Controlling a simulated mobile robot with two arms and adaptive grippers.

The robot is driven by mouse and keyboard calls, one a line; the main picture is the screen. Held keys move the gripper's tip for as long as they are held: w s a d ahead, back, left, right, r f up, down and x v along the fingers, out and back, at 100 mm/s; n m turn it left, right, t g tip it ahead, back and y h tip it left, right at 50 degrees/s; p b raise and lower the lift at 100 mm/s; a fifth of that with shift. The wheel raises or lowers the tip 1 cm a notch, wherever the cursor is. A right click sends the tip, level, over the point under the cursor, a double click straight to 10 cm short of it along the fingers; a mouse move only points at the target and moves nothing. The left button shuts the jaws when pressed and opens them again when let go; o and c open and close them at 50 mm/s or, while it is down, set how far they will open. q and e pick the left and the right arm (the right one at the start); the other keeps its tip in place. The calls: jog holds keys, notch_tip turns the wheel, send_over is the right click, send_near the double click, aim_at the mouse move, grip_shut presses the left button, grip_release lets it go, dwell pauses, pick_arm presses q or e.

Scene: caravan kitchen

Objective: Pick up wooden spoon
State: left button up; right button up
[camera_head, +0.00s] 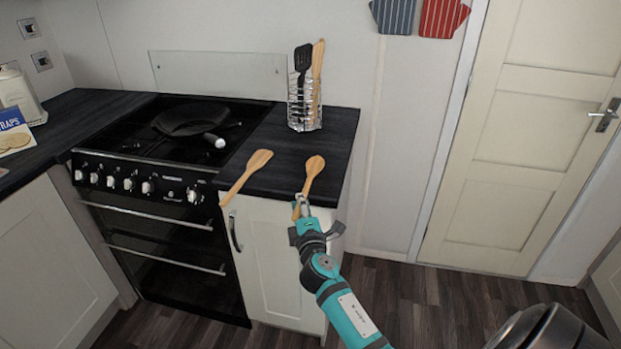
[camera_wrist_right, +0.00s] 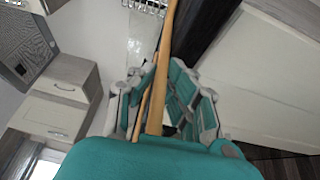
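Two wooden spoons lie on the dark counter with their handles over its front edge: a left spoon (camera_head: 246,177) and a right spoon (camera_head: 312,171). My right gripper (camera_head: 301,207) is at the handle end of the right spoon, just off the counter edge. In the right wrist view, a wooden handle (camera_wrist_right: 166,58) runs between the fingers of my right gripper (camera_wrist_right: 160,95). The fingers look apart, with gaps beside the handle. A second, thinner wooden strip shows beside it. My left gripper is not in view.
A wire utensil holder (camera_head: 304,108) with a black spatula and wooden utensils stands at the back of the counter (camera_head: 285,145). A black pan (camera_head: 188,118) sits on the stove at the left. A cabinet (camera_head: 275,260) is below the spoons. Open floor lies to the right.

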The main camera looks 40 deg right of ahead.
grip_shut()
jog(key=shift+r+p, duration=0.6)
jog(key=shift+r, duration=0.95)
jog(key=shift+s+r, duration=0.2)
jog(key=shift+r, duration=0.1)
jog(key=s+r+b, duration=0.1)
jog(key=s, duration=1.4)
jog(key=shift+s+d+r, duration=0.15)
jog(key=shift+s+d, duration=0.2)
jog(key=shift+d, duration=0.1)
